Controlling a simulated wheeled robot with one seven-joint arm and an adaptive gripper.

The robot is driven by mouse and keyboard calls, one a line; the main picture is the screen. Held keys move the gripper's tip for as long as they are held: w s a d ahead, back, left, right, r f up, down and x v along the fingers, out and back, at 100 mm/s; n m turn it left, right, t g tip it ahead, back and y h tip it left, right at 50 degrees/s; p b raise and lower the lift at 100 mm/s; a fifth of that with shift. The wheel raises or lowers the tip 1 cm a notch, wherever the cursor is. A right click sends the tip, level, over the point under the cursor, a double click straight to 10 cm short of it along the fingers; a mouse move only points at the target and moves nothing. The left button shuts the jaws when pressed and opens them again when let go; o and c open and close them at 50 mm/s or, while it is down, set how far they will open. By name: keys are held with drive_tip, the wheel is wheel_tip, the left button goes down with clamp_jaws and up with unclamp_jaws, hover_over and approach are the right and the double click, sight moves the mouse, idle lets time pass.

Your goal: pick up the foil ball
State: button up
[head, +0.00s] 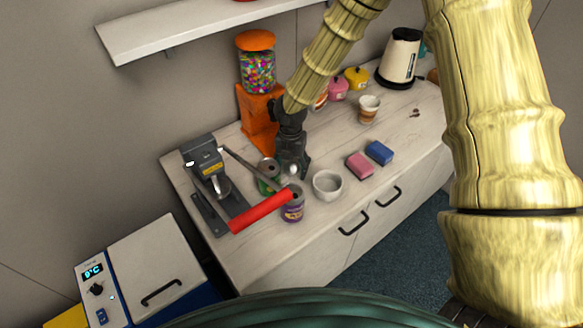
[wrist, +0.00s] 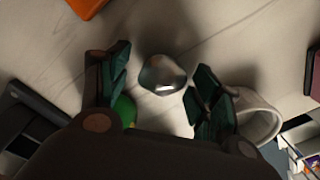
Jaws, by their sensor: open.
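The foil ball (wrist: 163,74) is a small, shiny silver lump on the pale wooden counter in the wrist view. My gripper (wrist: 160,84) is open, with one dark green padded finger on each side of the ball. The right finger is close to the ball, and the left finger has a wider gap; I cannot tell whether the right one touches. In the head view my gripper (head: 291,172) points down at the counter between the cans and the white bowl. The ball is only partly visible there, as a pale spot by the fingers.
A green can (head: 268,177) and a purple can (head: 292,206) stand close by at the left and front. A white bowl (head: 327,185) is just right. Pink and blue sponges (head: 360,165) lie further right.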

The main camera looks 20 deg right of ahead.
drive_tip(key=c, duration=0.7)
drive_tip(key=shift+r, duration=0.1)
drive_tip(key=shift+c, duration=0.2)
